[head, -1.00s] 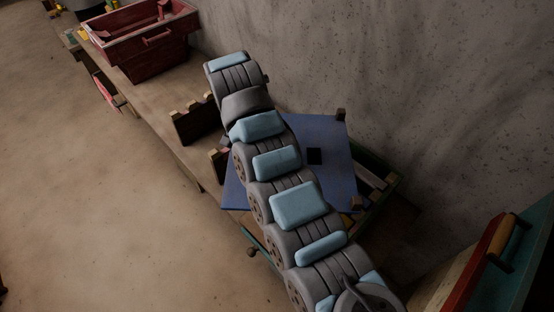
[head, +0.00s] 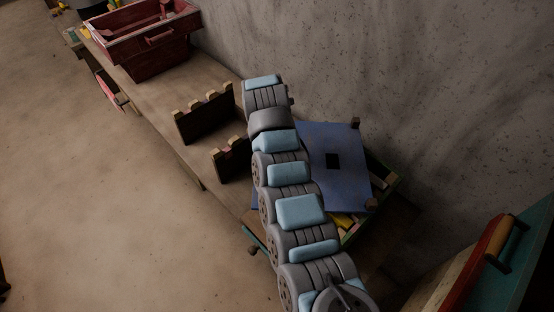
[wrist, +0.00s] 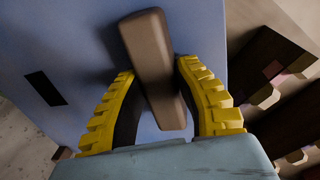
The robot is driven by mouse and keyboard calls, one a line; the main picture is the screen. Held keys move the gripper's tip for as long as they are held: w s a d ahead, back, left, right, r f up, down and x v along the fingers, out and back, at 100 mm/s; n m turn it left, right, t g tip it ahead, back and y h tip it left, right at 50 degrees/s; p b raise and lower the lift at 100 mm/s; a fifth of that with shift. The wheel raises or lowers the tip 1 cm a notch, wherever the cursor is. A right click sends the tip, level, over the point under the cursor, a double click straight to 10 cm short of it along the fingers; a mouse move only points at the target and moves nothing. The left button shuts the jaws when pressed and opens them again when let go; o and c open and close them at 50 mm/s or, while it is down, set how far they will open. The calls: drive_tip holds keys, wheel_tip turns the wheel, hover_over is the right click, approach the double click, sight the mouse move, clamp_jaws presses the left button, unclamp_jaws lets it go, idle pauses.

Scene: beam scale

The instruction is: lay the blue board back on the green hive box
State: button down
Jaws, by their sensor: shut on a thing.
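The blue board (head: 345,185) is held over the green hive box (head: 393,192) in the head view. It covers most of the box. A strip of the box's inside with light and yellow pieces shows at the board's lower right edge. The board has a dark square mark or slot and dark corner blocks. In the wrist view the board (wrist: 75,40) fills the left and middle, with its brown handle bar (wrist: 150,45) between the yellow fingers of my gripper (wrist: 158,70). My gripper is shut on that handle. My arm hides the gripper and the board's left part in the head view.
Two dark notched racks (head: 205,114) (head: 231,160) stand on the bench left of my arm. A red crate (head: 150,45) is at the bench's far end. The wall (head: 420,90) runs close behind. A red and teal object with a wooden handle (head: 499,236) is at lower right.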

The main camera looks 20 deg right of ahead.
drive_tip(key=shift+d+f, duration=0.15)
drive_tip(key=shift+d, duration=0.05)
drive_tip(key=shift+s+f+p, duration=0.1)
drive_tip(key=shift+f+p, duration=0.25)
drive_tip(key=shift+p, duration=0.05)
drive_tip(key=shift+f+p, duration=0.45)
drive_tip(key=shift+f, duration=0.75)
drive_tip(key=c, duration=0.8)
unclamp_jaws()
drive_tip(key=shift+c, duration=0.2)
drive_tip(key=shift+w+a+r+b, duration=0.1)
drive_tip(key=shift+a+r+b, duration=0.3)
drive_tip(key=shift+r, duration=1.6)
drive_tip(key=shift+w+a+r+b, duration=0.1)
drive_tip(key=shift+r+b, duration=0.5)
drive_tip(key=shift+r, duration=1.4)
drive_tip(key=shift+w+a+r+b, duration=0.1)
drive_tip(key=shift+a+r+b, duration=0.3)
drive_tip(key=shift+r, duration=1.6)
drive_tip(key=shift+d, duration=0.15)
